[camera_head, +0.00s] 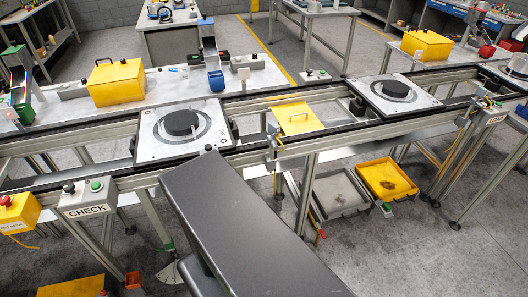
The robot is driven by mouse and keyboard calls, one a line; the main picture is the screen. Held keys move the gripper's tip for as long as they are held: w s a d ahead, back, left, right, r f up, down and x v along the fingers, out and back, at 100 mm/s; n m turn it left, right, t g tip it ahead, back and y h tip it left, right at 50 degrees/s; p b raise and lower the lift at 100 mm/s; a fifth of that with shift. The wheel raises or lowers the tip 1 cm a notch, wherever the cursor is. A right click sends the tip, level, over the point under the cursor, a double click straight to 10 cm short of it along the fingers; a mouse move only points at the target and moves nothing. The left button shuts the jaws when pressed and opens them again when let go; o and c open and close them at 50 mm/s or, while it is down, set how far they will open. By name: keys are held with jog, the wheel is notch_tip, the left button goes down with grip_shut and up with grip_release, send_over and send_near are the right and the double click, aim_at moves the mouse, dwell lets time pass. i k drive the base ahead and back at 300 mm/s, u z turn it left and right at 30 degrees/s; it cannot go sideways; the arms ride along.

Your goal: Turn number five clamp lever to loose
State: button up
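Two square grey pallets sit on the conveyor, the left pallet (150,150) nearer and the right pallet (428,103) farther along. Each carries a black round disc inside a dark ring, the left disc (181,123) and the right disc (395,88). A small pale lever-like piece (170,155) shows at the front of the left disc. Another pale piece (414,64) stands behind the right disc. I cannot read any number five, nor tell which piece is the clamp lever or how it is set. My gripper is not in view.
A long dark grey beam (240,220) fills the lower middle, its end close to the left pallet's front edge. A CHECK button box (88,200) is at left. Yellow boxes (116,82) and a yellow lidded cover (297,118) line the conveyor. Trays (387,180) lie below.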

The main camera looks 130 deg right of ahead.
aim_at(275, 146)
jog(key=i, duration=0.9)
jog(key=z, duration=4.95)
jog(key=i, duration=0.15)
jog(key=u, duration=1.6)
jog(key=k, duration=0.2)
jog(key=z, duration=1.35)
jog(key=i, duration=0.45)
jog(key=z, duration=0.35)
